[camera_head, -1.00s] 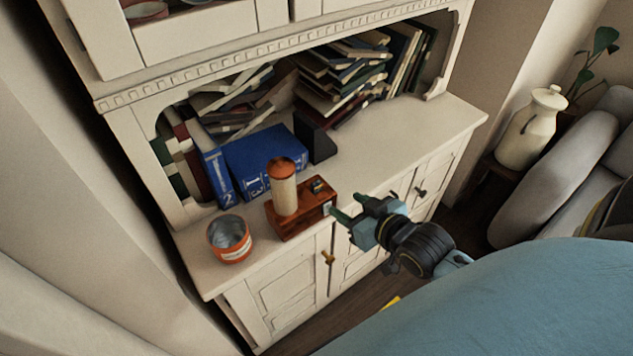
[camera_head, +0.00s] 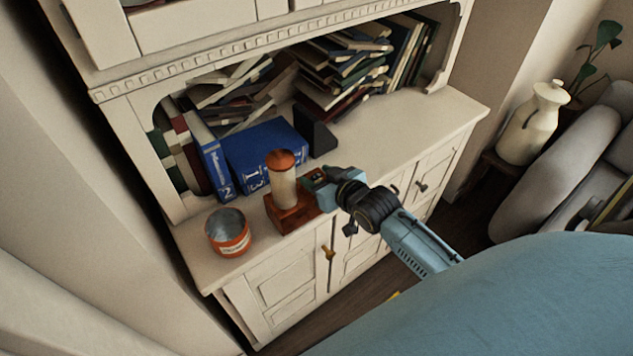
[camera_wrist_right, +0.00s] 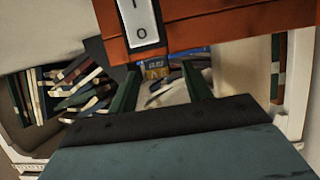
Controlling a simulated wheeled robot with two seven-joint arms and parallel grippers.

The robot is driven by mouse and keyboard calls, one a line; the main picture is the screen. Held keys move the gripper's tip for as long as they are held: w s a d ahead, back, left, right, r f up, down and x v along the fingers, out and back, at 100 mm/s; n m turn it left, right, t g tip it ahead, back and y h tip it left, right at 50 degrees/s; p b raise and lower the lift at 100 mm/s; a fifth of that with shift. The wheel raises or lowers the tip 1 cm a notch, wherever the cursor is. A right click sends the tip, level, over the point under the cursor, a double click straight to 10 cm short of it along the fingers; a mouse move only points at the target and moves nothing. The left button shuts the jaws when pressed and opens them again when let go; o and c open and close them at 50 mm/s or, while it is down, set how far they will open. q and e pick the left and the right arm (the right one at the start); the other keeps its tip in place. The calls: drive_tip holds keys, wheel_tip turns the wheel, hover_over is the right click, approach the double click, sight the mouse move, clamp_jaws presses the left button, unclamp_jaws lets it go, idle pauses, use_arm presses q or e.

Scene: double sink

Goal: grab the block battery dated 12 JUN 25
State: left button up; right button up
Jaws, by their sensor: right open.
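In the right wrist view a small block battery (camera_wrist_right: 156,67), blue and gold-brown with tiny marks, shows between the tips of two dark green fingers. Its date is too small to read. My right gripper (camera_wrist_right: 160,80) is open around or just short of it; contact cannot be told. In the head view the right gripper (camera_head: 315,182) is over the right end of a red-brown wooden base (camera_head: 290,213). There the gripper covers the battery's spot. My left gripper is in neither view.
A pale cylinder with an orange-brown top (camera_head: 283,185) stands on the base. An orange can (camera_head: 228,238) stands left. Blue binders (camera_head: 262,155) and book piles are behind; the counter's right side (camera_head: 430,125) is clear.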

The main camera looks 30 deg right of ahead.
drive_tip(key=shift+w+f, duration=0.25)
drive_tip(key=shift+w, duration=0.35)
drive_tip(key=c, duration=1.1)
